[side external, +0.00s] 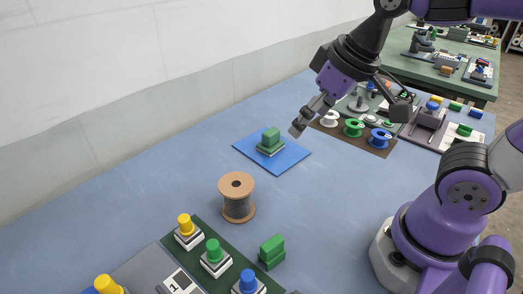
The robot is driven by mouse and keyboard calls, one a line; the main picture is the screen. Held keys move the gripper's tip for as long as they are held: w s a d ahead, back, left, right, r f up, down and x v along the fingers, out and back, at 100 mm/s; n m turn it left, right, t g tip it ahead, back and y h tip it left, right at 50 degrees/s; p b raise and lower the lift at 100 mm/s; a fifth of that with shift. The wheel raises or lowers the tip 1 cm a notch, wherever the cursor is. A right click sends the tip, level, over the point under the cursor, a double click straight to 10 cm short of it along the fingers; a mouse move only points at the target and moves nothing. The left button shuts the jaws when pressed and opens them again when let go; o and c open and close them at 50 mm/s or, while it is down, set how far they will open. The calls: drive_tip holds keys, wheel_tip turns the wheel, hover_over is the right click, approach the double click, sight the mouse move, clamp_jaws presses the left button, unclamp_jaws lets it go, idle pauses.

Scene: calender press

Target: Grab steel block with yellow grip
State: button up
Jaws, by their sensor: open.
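A block with a yellow round grip (185,226) stands upright at the far-left corner of a dark green board (203,228) in the foreground. Blocks with a green grip (213,250) and a blue grip (248,282) stand in line with it on the board. Another yellow grip (106,286) shows at the bottom edge, its base cut off. I cannot tell which of these blocks are steel. My gripper (348,119) is open and empty above the far part of the blue table, well away from the yellow-gripped blocks.
A blue mat (291,155) bears a green-topped block (270,140). A wooden spool (237,197) and a green block (271,251) stand nearer. Coloured spools (354,128) sit on a brown strip behind my gripper.

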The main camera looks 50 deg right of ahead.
drive_tip(key=w+a+n+g, duration=0.1)
drive_tip(key=w+a+g, duration=0.1)
drive_tip(key=w+a, duration=0.3)
drive_tip(key=n+g, duration=0.2)
drive_tip(key=g, duration=0.1)
hover_over(183, 218)
drive_tip(key=f, duration=0.7)
drive_tip(key=shift+w+d, duration=0.1)
drive_tip(key=shift+d, duration=0.1)
drive_tip(key=f, duration=0.4)
drive_tip(key=shift+a+f, duration=0.3)
drive_tip(key=shift+f, duration=0.05)
wheel_tip(183, 218, down, 6)
drive_tip(key=shift+d+f, duration=0.15)
drive_tip(key=c, duration=1.3)
